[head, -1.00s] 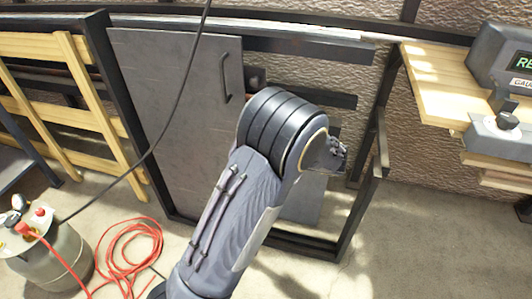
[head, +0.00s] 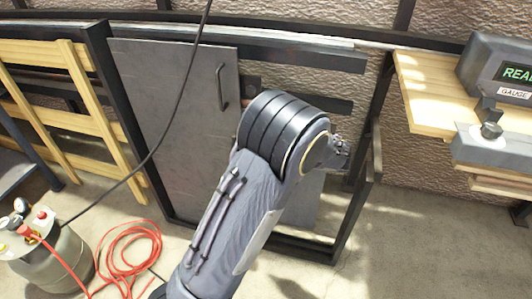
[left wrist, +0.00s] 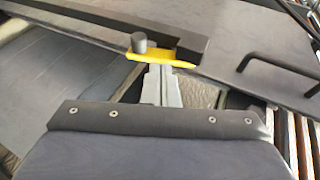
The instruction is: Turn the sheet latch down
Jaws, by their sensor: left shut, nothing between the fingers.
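The sheet latch (left wrist: 165,60) shows in the left wrist view as a yellow bar with a dark round knob (left wrist: 138,42) at its left end. It lies by a dark frame bar and the edge of the grey sheet. My left gripper (left wrist: 160,69) is shut and empty, its fingertips at the latch's near edge; I cannot tell whether they touch it. The grey sheet (head: 170,110) stands in a dark frame in the head view, with a black handle (head: 222,88). There my left arm hides the latch and the left gripper. My right gripper is not in view.
A wooden shelf (head: 420,80) with a gauge box (head: 490,65) is at right. A grey tank (head: 55,255) and coiled red hose (head: 130,250) are on the floor at left. A black cable hangs across the sheet. Floor at lower right is clear.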

